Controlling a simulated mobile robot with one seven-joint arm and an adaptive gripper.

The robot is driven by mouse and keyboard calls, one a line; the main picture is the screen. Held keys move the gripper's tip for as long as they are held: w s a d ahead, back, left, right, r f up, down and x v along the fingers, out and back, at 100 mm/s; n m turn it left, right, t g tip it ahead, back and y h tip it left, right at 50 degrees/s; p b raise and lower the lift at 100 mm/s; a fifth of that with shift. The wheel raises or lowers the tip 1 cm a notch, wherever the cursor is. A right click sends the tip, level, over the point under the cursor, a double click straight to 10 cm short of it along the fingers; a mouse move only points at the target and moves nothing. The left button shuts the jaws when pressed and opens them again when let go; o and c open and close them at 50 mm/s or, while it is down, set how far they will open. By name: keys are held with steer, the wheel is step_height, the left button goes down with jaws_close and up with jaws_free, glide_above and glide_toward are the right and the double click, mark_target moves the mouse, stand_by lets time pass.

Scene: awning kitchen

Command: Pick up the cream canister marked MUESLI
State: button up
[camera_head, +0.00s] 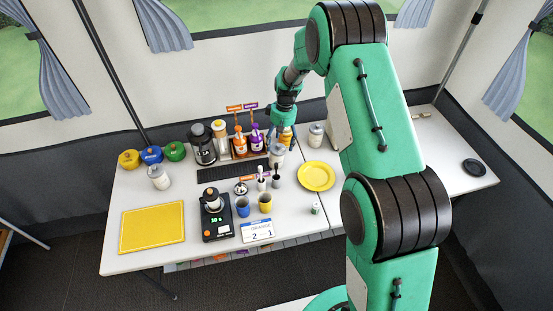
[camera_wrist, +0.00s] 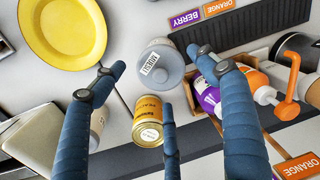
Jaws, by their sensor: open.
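A pale canister (camera_wrist: 160,68) with a grey lid and a small white label stands below my gripper (camera_wrist: 168,84) in the wrist view; its lettering is too small to read surely. It also shows in the head view (camera_head: 277,156), under the hand. My gripper is open, its blue fingers spread around the canister's near side, with nothing held. A second pale canister (camera_wrist: 98,128) is partly hidden behind the left finger; it shows right of the hand in the head view (camera_head: 316,136). A third pale canister (camera_head: 159,179) stands at the table's left.
A peach-labelled tin (camera_wrist: 148,122) stands close beside the nearer canister. A rack with orange (camera_head: 239,142) and purple (camera_head: 256,139) pump bottles is left of the hand. A yellow plate (camera_head: 316,177) lies to the right. Cups (camera_head: 242,208) and a black scale (camera_head: 216,225) are in front.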

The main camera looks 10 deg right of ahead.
mark_target(278, 148)
steer(key=f, duration=0.5)
steer(key=shift+s+a+f+b, duration=0.15)
steer(key=shift+a+f+b, duration=0.15)
steer(key=shift+a+f, duration=0.05)
steer(key=shift+s+a+f+b, duration=0.1)
steer(key=shift+a+f+b, duration=0.15)
steer(key=shift+f, duration=1.05)
steer(key=shift+a+f+b, duration=0.1)
steer(key=shift+f+b, duration=0.15)
steer(key=shift+f, duration=1)
steer(key=c, duration=1.3)
steer(key=shift+r, duration=0.1)
steer(key=shift+r+p, duration=0.75)
steer(key=shift+r, duration=4.2)
steer(key=shift+c, duration=0.2)
